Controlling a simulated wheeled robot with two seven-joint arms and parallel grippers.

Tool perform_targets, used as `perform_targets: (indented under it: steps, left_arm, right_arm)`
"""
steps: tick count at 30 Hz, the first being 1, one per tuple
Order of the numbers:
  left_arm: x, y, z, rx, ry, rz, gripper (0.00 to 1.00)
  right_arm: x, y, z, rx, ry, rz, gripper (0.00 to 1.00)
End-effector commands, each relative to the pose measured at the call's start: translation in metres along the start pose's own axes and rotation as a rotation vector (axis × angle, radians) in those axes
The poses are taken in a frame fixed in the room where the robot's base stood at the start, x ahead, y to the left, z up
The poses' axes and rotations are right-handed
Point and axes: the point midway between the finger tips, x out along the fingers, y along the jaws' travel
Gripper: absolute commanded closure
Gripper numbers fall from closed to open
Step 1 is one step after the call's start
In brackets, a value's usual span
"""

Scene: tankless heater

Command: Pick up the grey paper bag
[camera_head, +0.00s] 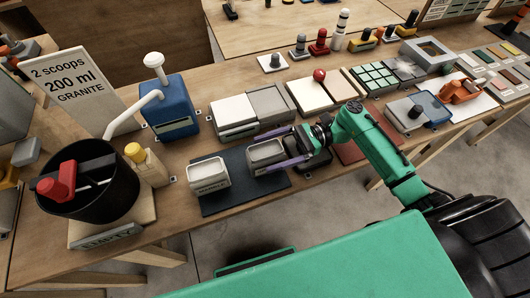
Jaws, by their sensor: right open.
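Two small pale containers with labels on their fronts stand on a dark mat (236,199) at the front of the bench. The right one, which looks like the grey paper bag (265,153), is light grey with a darker top; its label is too small to read. The left one is a paler, whitish container (208,175). My right gripper (257,156) reaches in from the right with its purple fingers spread, one behind the grey bag and one in front of it. Whether the fingers touch the bag cannot be told. My left gripper is not in view.
A black bucket (110,206) with a red-handled tool stands at the left. Behind are a blue jug-like unit (170,108) with a white pipe, a sign reading "2 scoops 200 ml GRANITE" (72,86) and grey-white boxes (235,115). The mat's front strip is clear.

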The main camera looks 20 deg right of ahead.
Motion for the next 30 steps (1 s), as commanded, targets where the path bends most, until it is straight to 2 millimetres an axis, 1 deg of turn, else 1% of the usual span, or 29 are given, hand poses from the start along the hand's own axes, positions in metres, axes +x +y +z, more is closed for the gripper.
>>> perform_targets:
  steps: [1,3,6,9,13,14,15,17,18,20,21,30]
  left_arm:
    - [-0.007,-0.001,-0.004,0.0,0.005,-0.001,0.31]
    - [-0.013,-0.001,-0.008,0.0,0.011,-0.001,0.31]
    - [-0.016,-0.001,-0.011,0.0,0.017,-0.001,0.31]
    - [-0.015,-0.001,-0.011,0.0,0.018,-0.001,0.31]
    - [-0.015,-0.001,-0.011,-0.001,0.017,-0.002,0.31]
    - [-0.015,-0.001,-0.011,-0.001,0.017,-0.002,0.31]
    - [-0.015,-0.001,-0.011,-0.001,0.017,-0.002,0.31]
    - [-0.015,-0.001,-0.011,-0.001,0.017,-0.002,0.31]
    - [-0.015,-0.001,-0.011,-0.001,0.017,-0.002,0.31]
    - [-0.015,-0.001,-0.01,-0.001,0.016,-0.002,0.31]
    - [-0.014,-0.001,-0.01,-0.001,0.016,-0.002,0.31]
    - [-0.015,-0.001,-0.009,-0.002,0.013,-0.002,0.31]
  right_arm:
    - [0.01,-0.001,0.005,-0.001,-0.003,0.003,0.0]
    - [0.025,-0.003,0.007,-0.001,-0.004,0.002,0.0]
    - [0.04,-0.003,0.004,0.001,-0.002,0.001,0.0]
    - [0.044,-0.003,0.002,0.001,0.0,0.0,0.0]
    - [0.044,-0.003,0.002,0.0,0.001,0.0,0.0]
    - [0.044,-0.003,0.002,0.0,0.001,0.0,0.08]
    - [0.044,-0.003,0.002,0.001,0.001,0.0,0.23]
    - [0.044,-0.003,0.002,0.0,0.001,0.0,0.46]
    - [0.044,-0.003,0.002,0.001,0.001,0.0,0.61]
    - [0.044,-0.003,0.002,0.0,0.001,0.0,0.84]
    - [0.044,-0.003,0.002,0.0,0.0,0.0,0.99]
    - [0.044,-0.003,0.005,-0.001,-0.001,0.001,1.0]
